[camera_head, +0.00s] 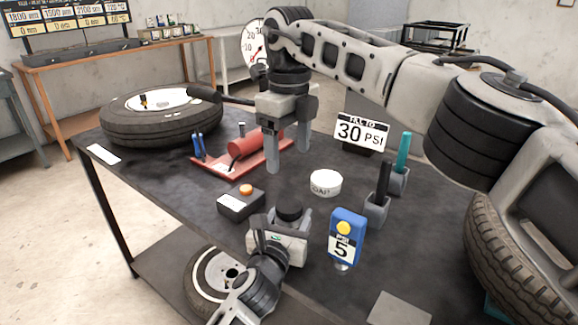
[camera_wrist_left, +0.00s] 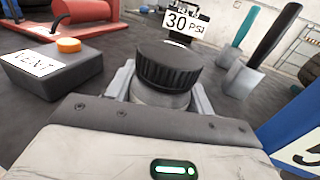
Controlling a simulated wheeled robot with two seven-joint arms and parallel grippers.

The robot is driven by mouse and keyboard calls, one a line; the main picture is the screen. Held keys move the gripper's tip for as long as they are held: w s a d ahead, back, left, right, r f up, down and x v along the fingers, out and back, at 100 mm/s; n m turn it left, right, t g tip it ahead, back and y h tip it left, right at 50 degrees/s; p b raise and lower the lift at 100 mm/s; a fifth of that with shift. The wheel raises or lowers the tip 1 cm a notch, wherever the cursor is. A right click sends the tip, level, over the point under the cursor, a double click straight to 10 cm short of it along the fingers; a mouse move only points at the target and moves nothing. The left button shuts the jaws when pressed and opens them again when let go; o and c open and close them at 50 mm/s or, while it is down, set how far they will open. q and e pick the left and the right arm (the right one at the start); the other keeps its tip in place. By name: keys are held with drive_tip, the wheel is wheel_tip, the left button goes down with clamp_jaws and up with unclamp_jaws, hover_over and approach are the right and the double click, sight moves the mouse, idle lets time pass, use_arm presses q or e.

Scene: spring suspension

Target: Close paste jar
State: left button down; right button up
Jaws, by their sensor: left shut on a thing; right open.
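The paste jar (camera_wrist_left: 160,99) has a grey body and a black ribbed lid (camera_wrist_left: 168,66) sitting on top. In the head view the lid (camera_head: 289,212) shows just beyond my left gripper (camera_head: 286,222), near the middle of the table. My left gripper is shut on the jar body, with a finger on each side below the lid. The jar looks upright; I cannot tell how tightly the lid sits. My right gripper (camera_head: 288,158) is open and empty, pointing down above the table, farther back than the jar.
A black box with an orange button (camera_head: 246,189) stands left of the jar. A blue gauge (camera_head: 346,234) stands right, a white round tin (camera_head: 325,183) behind. Brushes in grey holders (camera_head: 377,212) stand farther right. A red tray (camera_head: 226,165) and a tyre (camera_head: 161,118) lie back left.

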idle(0.3)
use_arm(q)
drive_tip(key=shift+c, duration=2.4)
unclamp_jaws()
drive_tip(key=v, duration=1.6)
drive_tip(key=shift+p, duration=0.3)
